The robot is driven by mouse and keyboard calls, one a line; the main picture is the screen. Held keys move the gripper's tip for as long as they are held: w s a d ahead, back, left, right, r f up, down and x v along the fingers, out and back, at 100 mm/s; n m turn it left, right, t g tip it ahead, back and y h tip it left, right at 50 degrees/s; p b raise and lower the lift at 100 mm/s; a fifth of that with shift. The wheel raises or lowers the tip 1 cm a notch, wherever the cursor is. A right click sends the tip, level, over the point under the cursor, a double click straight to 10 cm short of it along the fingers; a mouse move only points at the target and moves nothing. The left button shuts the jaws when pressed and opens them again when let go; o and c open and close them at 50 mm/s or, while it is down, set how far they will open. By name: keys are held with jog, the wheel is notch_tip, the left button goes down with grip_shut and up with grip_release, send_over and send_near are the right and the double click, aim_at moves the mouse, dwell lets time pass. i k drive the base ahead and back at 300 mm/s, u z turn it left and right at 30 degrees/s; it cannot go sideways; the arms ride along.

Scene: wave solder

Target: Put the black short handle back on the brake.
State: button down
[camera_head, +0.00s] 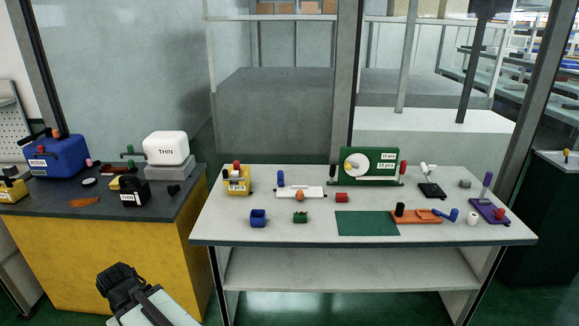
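My gripper (122,280) is at the lower left, in front of the yellow cabinet and away from the objects on both tops. It looks dark and compact, and its fingers are too small to read as open or shut. A short black upright cylinder (399,209) stands at the left end of an orange plate (420,216) on the white table. Another black upright piece (332,171) stands by the left end of the green machine (375,163). A small black piece (174,189) lies on the dark cabinet top. I cannot tell which is the brake or its handle.
The white table (290,229) holds a green mat (366,223), a yellow box (238,182), a blue cup (258,218) and a purple base (489,211). The yellow cabinet (110,250) stands left, with a narrow gap between. A blue ROSIN container (58,158) stands on it.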

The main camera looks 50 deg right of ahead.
aim_at(332, 169)
jog(key=z, duration=0.05)
jog(key=i, duration=1.35)
jog(key=z, duration=0.65)
jog(key=k, duration=0.85)
jog(key=z, duration=0.15)
jog(key=i, duration=0.95)
jog(key=u, duration=0.15)
